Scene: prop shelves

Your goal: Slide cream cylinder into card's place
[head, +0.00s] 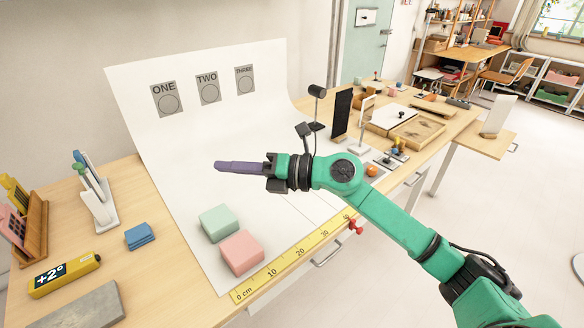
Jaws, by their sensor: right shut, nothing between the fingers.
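Three grey cards hang or are printed on the upright back of the white sheet: card ONE (166,99), card TWO (208,88) and card THREE (245,79), each with a circle. No cream cylinder can be made out; my right arm covers part of the sheet. A mint green block (219,223) and a pink block (241,253) sit side by side on the sheet's near part. My right gripper (219,165) reaches in from the right, its purple fingers shut and empty, pointing left beyond the blocks. Its height over the sheet is unclear. My left gripper is out of view.
A yellow ruler (292,259) runs along the sheet's front edge. At left are a blue stack (140,236), a yellow level-like device (64,275) and a grey slab (84,307). A black panel (341,114) and wooden trays (416,133) stand right of the sheet.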

